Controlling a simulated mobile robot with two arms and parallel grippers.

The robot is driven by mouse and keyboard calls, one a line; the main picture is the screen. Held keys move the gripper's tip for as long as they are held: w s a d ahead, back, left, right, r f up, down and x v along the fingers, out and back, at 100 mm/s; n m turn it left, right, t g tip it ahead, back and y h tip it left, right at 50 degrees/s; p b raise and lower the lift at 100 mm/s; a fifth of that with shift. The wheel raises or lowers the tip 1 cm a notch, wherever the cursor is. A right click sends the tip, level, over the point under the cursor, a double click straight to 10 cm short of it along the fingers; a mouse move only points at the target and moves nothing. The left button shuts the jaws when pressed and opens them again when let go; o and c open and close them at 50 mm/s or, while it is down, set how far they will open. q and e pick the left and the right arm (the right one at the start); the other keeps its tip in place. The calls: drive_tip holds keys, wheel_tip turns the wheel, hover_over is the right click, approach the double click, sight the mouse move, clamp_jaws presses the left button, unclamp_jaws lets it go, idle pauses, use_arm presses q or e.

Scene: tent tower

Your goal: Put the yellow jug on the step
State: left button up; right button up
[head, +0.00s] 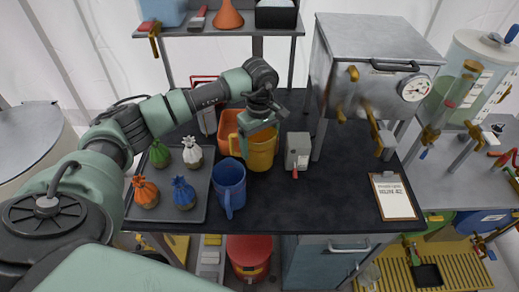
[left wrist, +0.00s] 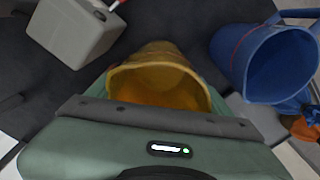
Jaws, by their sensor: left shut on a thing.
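The yellow jug (head: 262,155) stands upright at the dark worktop, between the blue jug and a small grey box. My left gripper (head: 258,118) is above it and shut on it near the rim. In the left wrist view the jug's open mouth (left wrist: 160,82) shows just beyond my gripper body; the fingertips are hidden there. I cannot tell whether the jug's base touches the worktop. I cannot make out which thing is the step. My right gripper is not in view.
A blue jug (head: 229,180) is close in front and an orange jug (head: 228,122) close behind. The grey box (head: 298,148) is to the right. A tray (head: 202,216) holds several tied sacks. A steel chest (head: 375,38) stands behind right. Worktop is clear between box and clipboard (head: 393,197).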

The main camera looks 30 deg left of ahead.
use_arm(q)
drive_tip(key=shift+f+p, duration=0.35)
drive_tip(key=shift+f, duration=1.4)
drive_tip(key=shift+f, duration=0.1)
drive_tip(key=o, duration=1.4)
